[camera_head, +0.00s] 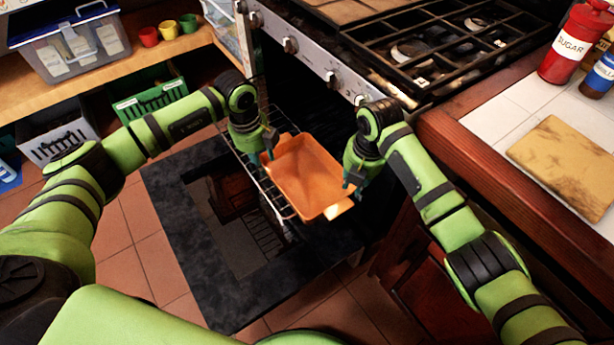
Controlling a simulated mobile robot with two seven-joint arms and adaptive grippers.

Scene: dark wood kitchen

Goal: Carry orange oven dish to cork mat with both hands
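The orange oven dish (304,172) is at the oven opening, over or on the wire rack (262,178); I cannot tell if it touches the rack. My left gripper (268,154) is at the dish's left end, by its handle. My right gripper (350,186) is at the dish's right side, near the light-coloured handle at the lower right. The fingers are small and partly hidden, so I cannot tell whether either grips the dish. The cork mat (566,168) lies bare on the white tiled counter at the right.
The oven door (170,200) is open and folded down below the dish. The stove (440,50) stands behind. A red sugar canister (574,42) and a blue-labelled jar (600,76) stand behind the mat. The counter's wooden edge (480,170) lies between oven and mat.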

